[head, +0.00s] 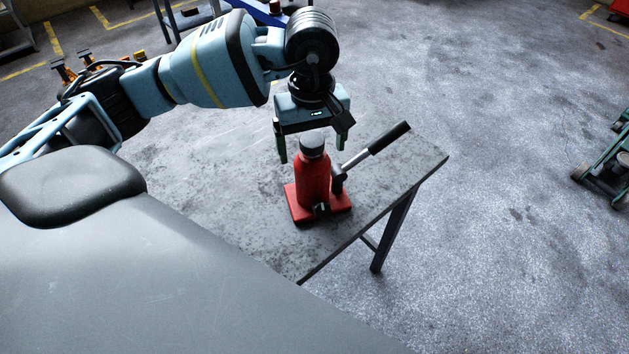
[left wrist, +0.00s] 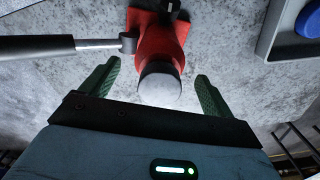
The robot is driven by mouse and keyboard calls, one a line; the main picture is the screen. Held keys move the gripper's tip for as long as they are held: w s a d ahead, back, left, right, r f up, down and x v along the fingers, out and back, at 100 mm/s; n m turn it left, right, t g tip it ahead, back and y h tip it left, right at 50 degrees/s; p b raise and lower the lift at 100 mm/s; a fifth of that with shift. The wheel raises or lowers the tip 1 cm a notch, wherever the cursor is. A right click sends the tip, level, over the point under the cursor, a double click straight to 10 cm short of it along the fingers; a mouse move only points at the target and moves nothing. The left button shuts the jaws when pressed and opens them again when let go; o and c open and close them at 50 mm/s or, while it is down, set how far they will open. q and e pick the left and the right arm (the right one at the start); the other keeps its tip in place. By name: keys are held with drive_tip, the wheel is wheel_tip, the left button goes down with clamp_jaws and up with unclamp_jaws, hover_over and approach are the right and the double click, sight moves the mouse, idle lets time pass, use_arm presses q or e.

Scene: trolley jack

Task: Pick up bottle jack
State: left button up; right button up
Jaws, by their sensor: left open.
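The red bottle jack (head: 312,180) stands upright on a grey table (head: 262,213), with a grey round cap on top and a black-gripped handle (head: 375,146) slanting up to the right. My left gripper (head: 312,156) points down over the jack, open, its green fingers on either side of the cap. In the left wrist view the jack (left wrist: 160,52) lies between and beyond the spread fingertips (left wrist: 158,75), with gaps on both sides of the cap. The handle (left wrist: 60,44) extends to the left there. My right gripper does not show.
The table's right edge is close to the jack, with a table leg (head: 392,235) below and open floor (head: 490,200) beyond. A green wheeled frame (head: 606,170) stands at far right. A grey tray with a blue round thing (left wrist: 309,20) shows in the left wrist view.

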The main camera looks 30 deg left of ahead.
use_arm(q)
clamp_jaws()
drive_tip(key=shift+w+r, duration=0.1)
drive_tip(key=shift+r, duration=0.1)
idle(0.4)
